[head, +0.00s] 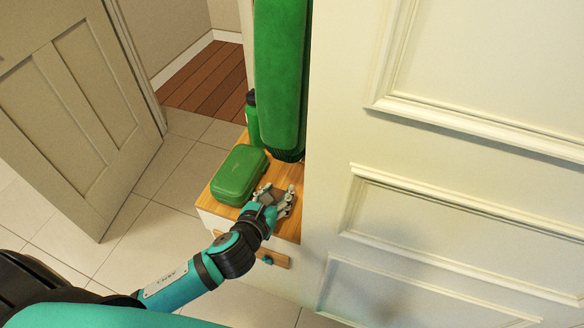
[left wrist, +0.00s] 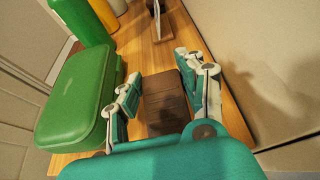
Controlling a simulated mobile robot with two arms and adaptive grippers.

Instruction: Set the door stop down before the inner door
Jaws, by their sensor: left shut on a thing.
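My left gripper (head: 277,200) is over the wooden top of the small cabinet, right beside a green case. In the left wrist view its two fingers (left wrist: 162,92) are closed on a dark brown block (left wrist: 164,107), which looks like the door stop. I cannot tell whether the block touches the wood. A beige panelled door (head: 75,110) stands open at the left of the head view, by a doorway; it seems to be the inner door. Tiled floor (head: 165,168) lies before it. My right gripper is not in view.
The green case (head: 238,175) sits on the wooden top (left wrist: 145,52), with a green bottle (head: 251,112) behind it. A tall green item (head: 281,75) rises behind the gripper. A cream panelled surface (head: 450,150) blocks the right. The tiles at left are clear.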

